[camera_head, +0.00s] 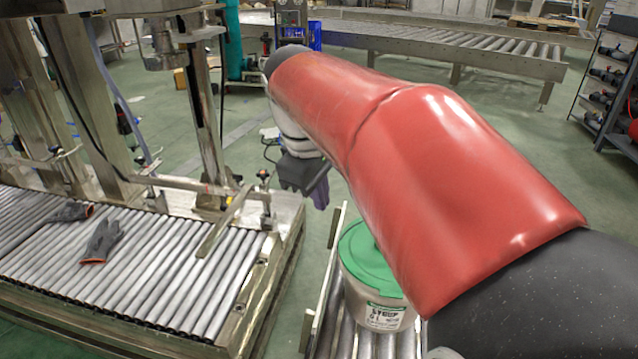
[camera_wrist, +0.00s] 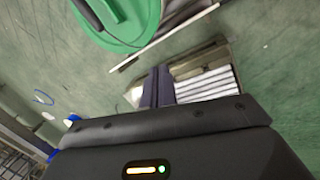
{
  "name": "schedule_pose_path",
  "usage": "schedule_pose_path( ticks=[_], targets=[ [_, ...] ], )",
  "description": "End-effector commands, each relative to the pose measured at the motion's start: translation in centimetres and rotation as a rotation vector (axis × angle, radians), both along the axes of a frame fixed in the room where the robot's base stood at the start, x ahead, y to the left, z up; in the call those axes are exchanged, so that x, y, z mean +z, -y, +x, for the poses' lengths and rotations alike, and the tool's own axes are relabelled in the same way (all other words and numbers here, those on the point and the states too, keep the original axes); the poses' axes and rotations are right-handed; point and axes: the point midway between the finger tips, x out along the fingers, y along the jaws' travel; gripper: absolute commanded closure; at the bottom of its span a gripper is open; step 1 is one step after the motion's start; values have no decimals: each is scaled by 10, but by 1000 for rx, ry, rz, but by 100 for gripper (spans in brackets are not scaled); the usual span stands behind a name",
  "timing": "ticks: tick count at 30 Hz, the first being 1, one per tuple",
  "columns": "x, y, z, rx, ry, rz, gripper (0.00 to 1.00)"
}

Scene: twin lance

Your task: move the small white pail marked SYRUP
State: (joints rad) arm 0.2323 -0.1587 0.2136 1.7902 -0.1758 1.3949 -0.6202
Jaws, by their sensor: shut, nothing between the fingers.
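The white pail marked SYRUP (camera_head: 383,317) has a green lid (camera_head: 362,250) and stands upright on a narrow roller conveyor in the head view. My red-sleeved arm hides its right side. In the wrist view the green lid (camera_wrist: 125,18) shows at the top, cut off by the frame, with a dark handle across it. My gripper (camera_head: 318,190) hangs beyond and to the left of the pail, apart from it. Its dark fingers (camera_wrist: 155,88) are together and empty in the wrist view.
The narrow roller conveyor (camera_head: 345,338) has a raised metal side rail. A wider roller conveyor (camera_head: 165,290) at left carries two grey gloves (camera_head: 102,240) beneath a metal frame. Another conveyor (camera_head: 440,42) stands at the back. A dark shelf rack (camera_head: 606,75) is at right. Green floor lies between.

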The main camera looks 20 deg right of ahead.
Motion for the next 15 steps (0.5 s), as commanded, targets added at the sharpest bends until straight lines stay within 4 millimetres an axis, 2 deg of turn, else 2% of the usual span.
schedule_pose_path(
  ticks=[1, 6, 10, 15],
  targets=[
    [0, 7, 16, 38, -45, -8, 100],
    [4, 31, 57, 188, -193, -17, 100],
    [4, 47, 77, 270, -269, -3, 100],
    [4, 58, 87, 318, -311, 10, 100]
  ],
)
